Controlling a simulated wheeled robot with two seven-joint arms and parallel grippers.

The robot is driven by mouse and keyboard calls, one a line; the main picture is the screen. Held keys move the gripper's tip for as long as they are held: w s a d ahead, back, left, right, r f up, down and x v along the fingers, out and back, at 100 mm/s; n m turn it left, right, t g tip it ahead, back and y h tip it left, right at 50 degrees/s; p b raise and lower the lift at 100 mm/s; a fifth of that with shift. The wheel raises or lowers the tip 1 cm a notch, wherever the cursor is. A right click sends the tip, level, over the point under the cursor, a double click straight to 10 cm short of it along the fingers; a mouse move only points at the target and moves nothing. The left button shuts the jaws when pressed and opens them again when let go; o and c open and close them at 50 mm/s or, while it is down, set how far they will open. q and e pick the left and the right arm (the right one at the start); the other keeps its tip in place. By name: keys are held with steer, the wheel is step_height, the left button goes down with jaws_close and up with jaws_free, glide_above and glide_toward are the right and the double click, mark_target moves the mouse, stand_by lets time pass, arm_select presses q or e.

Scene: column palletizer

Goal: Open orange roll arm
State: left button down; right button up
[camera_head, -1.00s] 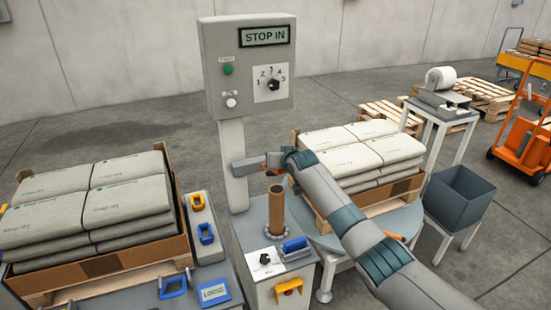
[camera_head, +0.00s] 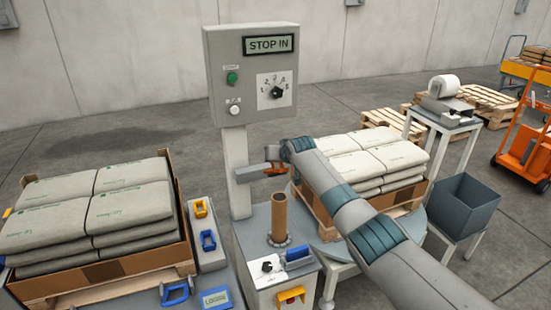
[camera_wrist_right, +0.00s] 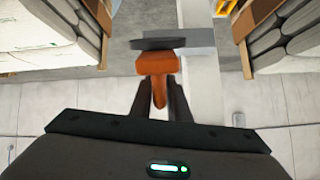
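The orange roll arm (camera_head: 272,153) shows as a small orange piece beside a grey bar (camera_head: 258,173) that juts from the grey post. In the right wrist view the orange piece (camera_wrist_right: 157,68) has a wide block and a narrow tongue pointing towards my wrist. My right gripper (camera_wrist_right: 160,88) has its two dark fingers on either side of the tongue. I cannot tell whether they press on it. In the head view my right gripper (camera_head: 283,151) is at the orange piece, small and partly merged with it. My left gripper is not in view.
A control box (camera_head: 252,75) reading "STOP IN" tops the post. Below stand a brown tube (camera_head: 279,218) and a small panel with a knob. Stacked sacks lie left (camera_head: 95,205) and under my arm at right (camera_head: 375,157). A grey bin (camera_head: 463,205) stands further right.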

steer(key=shift+o, duration=0.9)
steer(key=shift+a, duration=0.2)
steer(key=shift+s+d+r, duration=0.1)
steer(key=shift+d+r, duration=0.1)
